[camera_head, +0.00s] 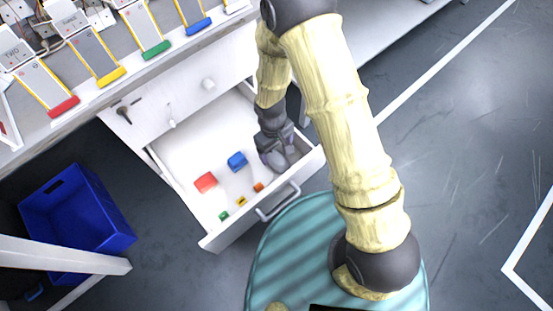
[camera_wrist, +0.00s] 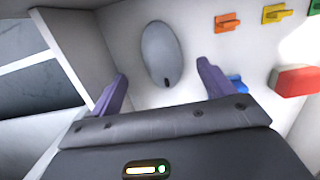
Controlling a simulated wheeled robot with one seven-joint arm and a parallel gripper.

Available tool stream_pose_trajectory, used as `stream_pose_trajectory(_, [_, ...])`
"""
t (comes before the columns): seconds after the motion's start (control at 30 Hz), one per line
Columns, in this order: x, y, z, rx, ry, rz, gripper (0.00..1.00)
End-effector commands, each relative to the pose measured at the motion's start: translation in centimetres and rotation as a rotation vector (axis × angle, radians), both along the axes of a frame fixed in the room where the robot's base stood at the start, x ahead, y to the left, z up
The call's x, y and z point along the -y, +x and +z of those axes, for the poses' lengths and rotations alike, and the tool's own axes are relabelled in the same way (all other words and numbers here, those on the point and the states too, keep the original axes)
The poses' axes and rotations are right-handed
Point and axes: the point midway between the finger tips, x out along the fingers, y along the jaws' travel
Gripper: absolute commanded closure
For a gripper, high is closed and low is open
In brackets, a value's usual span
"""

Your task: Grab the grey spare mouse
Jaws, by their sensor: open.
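The grey mouse (camera_wrist: 162,54) lies on the white floor of the open drawer (camera_head: 225,236). In the wrist view it is an oval shape with a small dark mark at its near end. My gripper (camera_wrist: 163,82) is open, with one purple finger on each side of the mouse's near end and a gap to both. In the head view my gripper (camera_head: 276,150) reaches down into the drawer's right part. A grey rounded shape shows at its fingers there, and I cannot tell clearly which part is the mouse.
In the drawer, a red block (camera_head: 205,182), a blue block (camera_head: 237,161) and small orange (camera_head: 258,187), yellow (camera_head: 242,201) and green (camera_head: 224,215) pieces lie left of my gripper. The drawer's walls stand close around it. A blue bin (camera_head: 78,225) stands on the floor at left.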

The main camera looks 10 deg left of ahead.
Motion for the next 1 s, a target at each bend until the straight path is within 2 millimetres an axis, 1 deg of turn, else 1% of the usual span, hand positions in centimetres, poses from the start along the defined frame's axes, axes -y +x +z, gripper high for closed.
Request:
stream_pose_trajectory(0.13, [-0.1, -0.1, -1.2, -0.001, -0.001, 0.001, 0.19])
stream_pose_trajectory(0.3, [-0.3, -0.3, -3.8, -0.002, -0.002, 0.002, 0.19])
stream_pose_trajectory(0.43, [-0.1, -0.4, -5.1, -0.001, -0.002, 0.001, 0.19])
stream_pose_trajectory(1.0, [-0.1, -0.4, -5.2, 0.000, 0.000, 0.000, 0.19])
